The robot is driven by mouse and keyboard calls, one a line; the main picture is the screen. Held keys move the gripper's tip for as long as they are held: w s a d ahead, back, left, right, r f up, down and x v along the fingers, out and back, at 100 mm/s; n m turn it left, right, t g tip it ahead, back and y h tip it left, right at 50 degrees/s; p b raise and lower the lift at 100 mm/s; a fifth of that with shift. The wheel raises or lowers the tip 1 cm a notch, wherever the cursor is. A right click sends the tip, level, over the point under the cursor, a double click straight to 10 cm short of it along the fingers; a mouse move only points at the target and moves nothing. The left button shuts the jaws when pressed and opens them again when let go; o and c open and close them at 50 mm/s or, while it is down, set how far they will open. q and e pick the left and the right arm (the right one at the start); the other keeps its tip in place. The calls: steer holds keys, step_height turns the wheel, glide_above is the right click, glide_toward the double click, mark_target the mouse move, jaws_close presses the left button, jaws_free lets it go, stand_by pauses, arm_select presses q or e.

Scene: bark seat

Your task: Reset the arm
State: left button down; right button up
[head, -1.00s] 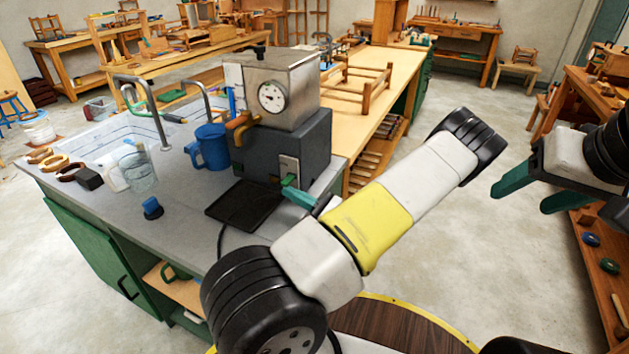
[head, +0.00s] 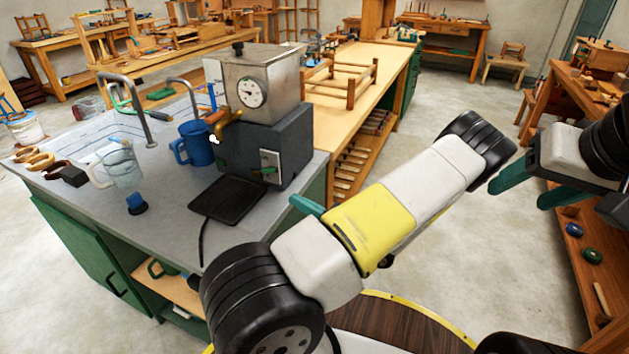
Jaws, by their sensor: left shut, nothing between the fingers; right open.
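My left arm bends across the middle of the head view, with a yellow link in front. Only a teal finger of my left gripper (head: 307,206) shows past that link; the rest is hidden. It is shut and empty, just right of the counter edge and apart from the grey machine (head: 262,142). My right gripper (head: 517,197) is at the right side, its two teal fingers spread apart with nothing between them.
The grey counter (head: 160,215) holds a blue mug (head: 196,144), a glass jar (head: 122,167), a black tray (head: 229,199) and a sink. A wooden workbench (head: 385,75) stands behind. A tool shelf (head: 590,275) is at right. Open floor (head: 455,270) lies between.

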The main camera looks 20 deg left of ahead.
arm_select(q)
steer(key=shift+s+d+f, duration=0.1)
steer(key=shift+d, duration=0.4)
steer(key=s+d+r+n+g+h, duration=0.5)
steer(key=s+r+n+g+h, duration=0.3)
steer(key=n+h, duration=0.55)
steer(key=s+d+r+n+t+h, duration=0.1)
steer(key=d+r+n+t+h, duration=0.1)
steer(key=r, duration=0.4)
steer(key=s+d+r+n+t+h, duration=0.2)
steer(key=d+r+n+t+h, duration=0.1)
steer(key=r+t+h, duration=0.1)
steer(key=s+d+r+n+t+h, duration=0.2)
steer(key=r+t, duration=0.3)
steer(key=r, duration=0.3)
steer(key=shift+s+d+r+n+t+h, duration=0.25)
steer(key=shift+d+r+n+t+h, duration=0.1)
steer(key=shift+d+h, duration=0.25)
